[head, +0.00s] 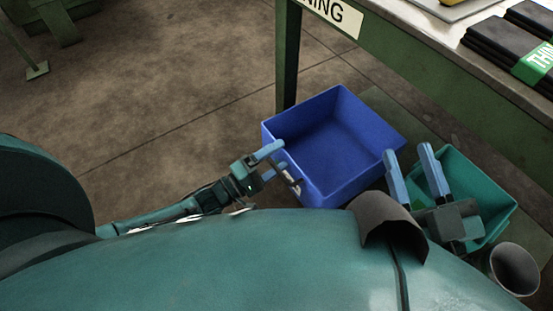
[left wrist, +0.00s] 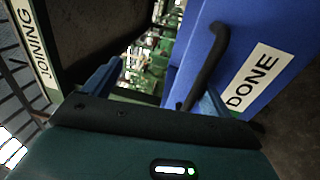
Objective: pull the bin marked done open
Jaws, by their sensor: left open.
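The blue bin marked DONE (head: 335,150) stands at the table's side in the head view, empty and open at the top. In the left wrist view its blue front (left wrist: 195,50) carries a white DONE label (left wrist: 258,78) and a dark bar handle (left wrist: 208,65). My left gripper (head: 283,155) is open at the bin's near left side. In the left wrist view one finger is beside the handle's lower end, overlapping it; I cannot tell if they touch. My right gripper (head: 408,152) is open and empty above a teal bin.
The teal bin (head: 490,190) stands just right of the blue bin. A grey cup-like container (head: 514,268) is at the lower right. A green-framed table (head: 430,50) with dark packs (head: 505,45) rises behind the bins.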

